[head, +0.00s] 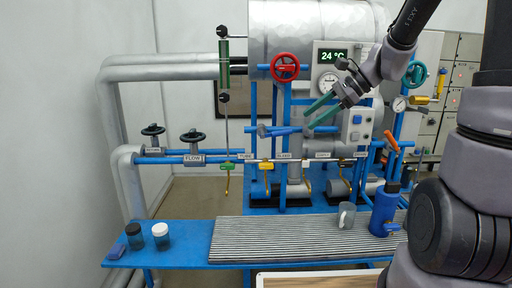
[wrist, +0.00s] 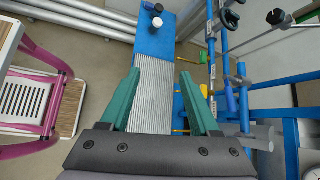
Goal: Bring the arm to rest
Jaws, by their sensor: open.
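My gripper (head: 318,112) is raised in front of the pipework, near the middle right of the head view. Its two green fingers are spread apart with nothing between them. In the wrist view my gripper (wrist: 160,82) also shows open and empty, high above the blue bench (wrist: 153,40) and its grey ribbed mat (wrist: 153,85). My arm comes in from the right side of the head view.
On the bench stand a dark jar (head: 134,236), a white-lidded jar (head: 161,236), a grey mug (head: 346,216) and a blue bottle (head: 384,210). A red handwheel (head: 285,67) and a control box (head: 357,126) are close to my gripper. A pink-framed cart (wrist: 50,105) stands left in the wrist view.

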